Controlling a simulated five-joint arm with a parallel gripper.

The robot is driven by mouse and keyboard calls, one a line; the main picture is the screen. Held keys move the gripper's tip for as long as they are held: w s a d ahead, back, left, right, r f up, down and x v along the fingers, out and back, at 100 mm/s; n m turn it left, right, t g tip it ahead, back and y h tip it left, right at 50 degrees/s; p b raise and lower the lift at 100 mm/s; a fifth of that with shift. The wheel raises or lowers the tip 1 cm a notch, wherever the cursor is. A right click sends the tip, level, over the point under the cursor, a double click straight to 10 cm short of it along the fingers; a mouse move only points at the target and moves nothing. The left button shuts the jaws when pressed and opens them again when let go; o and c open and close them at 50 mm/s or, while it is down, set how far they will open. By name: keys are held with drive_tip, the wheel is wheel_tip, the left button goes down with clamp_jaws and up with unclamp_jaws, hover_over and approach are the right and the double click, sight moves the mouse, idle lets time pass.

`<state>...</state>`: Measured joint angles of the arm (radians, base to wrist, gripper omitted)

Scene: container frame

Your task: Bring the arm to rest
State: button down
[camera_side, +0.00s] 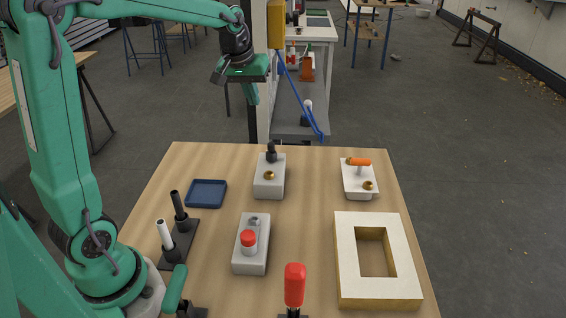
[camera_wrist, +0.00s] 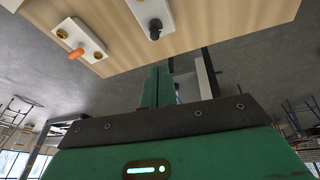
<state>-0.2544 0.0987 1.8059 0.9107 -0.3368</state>
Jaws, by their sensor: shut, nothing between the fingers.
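My gripper (camera_side: 251,92) hangs in the air beyond the far edge of the table, at the upper middle of the side view. Its fingers point down, are together and hold nothing. In the wrist view the green fingers (camera_wrist: 157,88) show side by side at the middle, with the dark floor behind them. My arm reaches across from the left side, well above the table (camera_side: 215,162). Nothing touches the gripper.
On the table stand a grey block with a black knob (camera_side: 270,178), a white block with an orange piece (camera_side: 359,181), a block with a red cap (camera_side: 251,245), a blue tray (camera_side: 206,194), a holder with two posts (camera_side: 178,243), a cream frame (camera_side: 345,262) and a red handle (camera_side: 294,285).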

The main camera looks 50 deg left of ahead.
drive_tip(key=s+d+m+t, duration=0.1)
drive_tip(key=s+d+m, duration=0.2)
drive_tip(key=s, duration=0.8)
drive_tip(key=s+d+m+t+h, duration=0.1)
drive_tip(key=s+d+m, duration=0.2)
drive_tip(key=s+d, duration=0.5)
drive_tip(key=s, duration=0.3)
drive_tip(key=shift+d+m, duration=0.25)
drive_tip(key=shift+m, duration=0.15)
drive_tip(key=shift+f, duration=0.1)
